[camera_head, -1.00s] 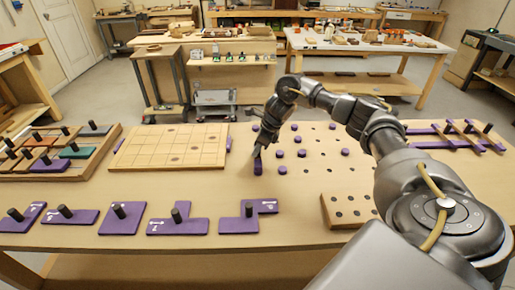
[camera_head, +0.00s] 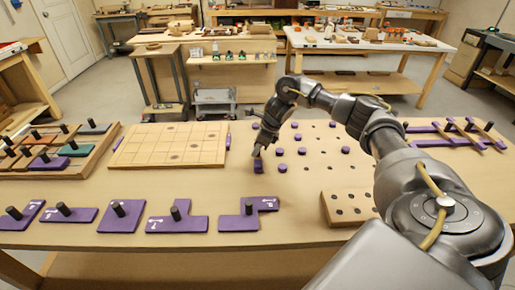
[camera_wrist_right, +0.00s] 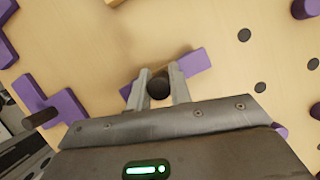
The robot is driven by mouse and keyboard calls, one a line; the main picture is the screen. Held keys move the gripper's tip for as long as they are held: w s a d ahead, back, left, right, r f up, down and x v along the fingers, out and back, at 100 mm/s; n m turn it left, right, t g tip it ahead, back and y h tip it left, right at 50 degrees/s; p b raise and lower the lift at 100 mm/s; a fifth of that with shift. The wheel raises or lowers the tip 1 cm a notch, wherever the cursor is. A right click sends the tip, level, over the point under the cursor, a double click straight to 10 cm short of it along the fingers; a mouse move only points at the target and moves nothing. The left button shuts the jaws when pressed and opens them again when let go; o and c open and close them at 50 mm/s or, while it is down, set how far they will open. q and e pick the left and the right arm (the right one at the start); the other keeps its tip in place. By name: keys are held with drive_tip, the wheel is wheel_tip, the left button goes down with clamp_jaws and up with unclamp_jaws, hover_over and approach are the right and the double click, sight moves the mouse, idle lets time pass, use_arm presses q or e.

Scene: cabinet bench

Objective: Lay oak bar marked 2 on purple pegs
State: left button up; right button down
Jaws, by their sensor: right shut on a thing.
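My right gripper (camera_head: 258,153) is shut on the black knob (camera_wrist_right: 159,84) of a slim purple piece (camera_wrist_right: 197,62), low over the bench. The piece also shows under the fingers in the head view (camera_head: 258,167). I cannot tell if it touches the bench. Round purple pegs (camera_head: 281,168) stand to the right of and behind the gripper. Oak bars with black knobs (camera_head: 487,134) lie across a purple rack (camera_head: 430,143) at the right; their marks are too small to read. My left gripper is not in view.
Several purple pieces with black knobs (camera_head: 119,214) line the front edge. A gridded wooden board (camera_head: 172,144) lies left of the gripper, with a tray of coloured pieces (camera_head: 96,155) farther left. A board with dark holes (camera_head: 345,212) is at front right, below my arm.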

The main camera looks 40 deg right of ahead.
drive_tip(key=shift+f, duration=0.15)
idle(0.3)
drive_tip(key=c, duration=0.8)
unclamp_jaws()
drive_tip(key=shift+r+p, duration=2.95)
drive_tip(key=shift+r, duration=1.1)
